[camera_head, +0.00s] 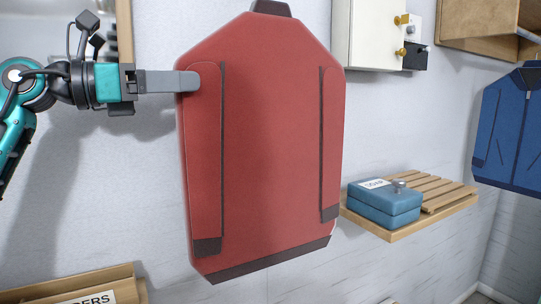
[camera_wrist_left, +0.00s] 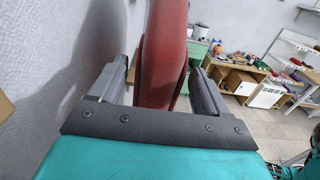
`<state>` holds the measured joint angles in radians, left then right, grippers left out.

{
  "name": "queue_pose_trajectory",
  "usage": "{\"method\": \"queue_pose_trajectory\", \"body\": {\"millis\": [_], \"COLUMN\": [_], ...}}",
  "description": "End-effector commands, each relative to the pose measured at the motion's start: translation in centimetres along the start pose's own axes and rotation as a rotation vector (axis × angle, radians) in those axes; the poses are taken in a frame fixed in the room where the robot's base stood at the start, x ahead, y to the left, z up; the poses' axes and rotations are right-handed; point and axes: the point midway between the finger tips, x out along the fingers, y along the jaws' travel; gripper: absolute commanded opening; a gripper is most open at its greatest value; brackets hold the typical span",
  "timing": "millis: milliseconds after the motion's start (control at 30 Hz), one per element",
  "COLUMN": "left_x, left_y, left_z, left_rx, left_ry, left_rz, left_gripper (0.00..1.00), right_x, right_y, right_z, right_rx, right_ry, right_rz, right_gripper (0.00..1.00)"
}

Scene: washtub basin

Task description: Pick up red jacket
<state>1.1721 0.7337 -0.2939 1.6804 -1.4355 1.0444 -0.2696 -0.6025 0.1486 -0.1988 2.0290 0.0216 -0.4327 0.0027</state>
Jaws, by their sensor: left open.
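The red jacket (camera_head: 272,140) hangs upright in front of the wall in the middle of the head view, with dark trim at its collar, hem and cuffs. My left gripper (camera_head: 190,81) reaches in from the left at the jacket's upper left shoulder. In the left wrist view the jacket (camera_wrist_left: 163,50) shows edge-on between the two grey fingers of my left gripper (camera_wrist_left: 160,85). The fingers stand apart, with a gap on both sides of the jacket. What the jacket hangs from is out of the picture. My right gripper is not in view.
A slatted wooden shelf (camera_head: 447,202) with a blue soap box (camera_head: 385,202) is at the right. A blue jacket (camera_head: 510,125) hangs at the far right. A white wall cabinet (camera_head: 369,35) is above. A wooden box (camera_head: 85,288) is at the lower left.

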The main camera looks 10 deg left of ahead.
Motion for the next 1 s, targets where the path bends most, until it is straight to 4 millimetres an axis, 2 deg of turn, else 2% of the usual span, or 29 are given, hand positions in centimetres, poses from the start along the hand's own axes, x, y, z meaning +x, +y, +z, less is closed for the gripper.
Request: {"method": "queue_pose_trajectory", "body": {"millis": [300, 400, 633, 1000], "left_x": [4.4, 5.0, 5.0, 5.0], "left_y": [0.0, 0.0, 0.0, 0.0], "left_z": [0.1, 0.0, 0.0, 0.0], "left_rx": [-0.001, -0.001, 0.0, 0.0], "left_ry": [-0.001, 0.0, 0.0, 0.0], "left_rz": [-0.002, -0.002, 0.0, -0.001], "left_gripper": [0.77, 0.77, 0.76, 0.4], "right_x": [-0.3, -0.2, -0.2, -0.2], "right_y": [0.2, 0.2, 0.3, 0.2], "right_z": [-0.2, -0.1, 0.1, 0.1], "right_rx": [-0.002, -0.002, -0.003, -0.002], "right_ry": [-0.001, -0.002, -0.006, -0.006], "right_rz": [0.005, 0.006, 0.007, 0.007], "right_gripper": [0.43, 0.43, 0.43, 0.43]}}
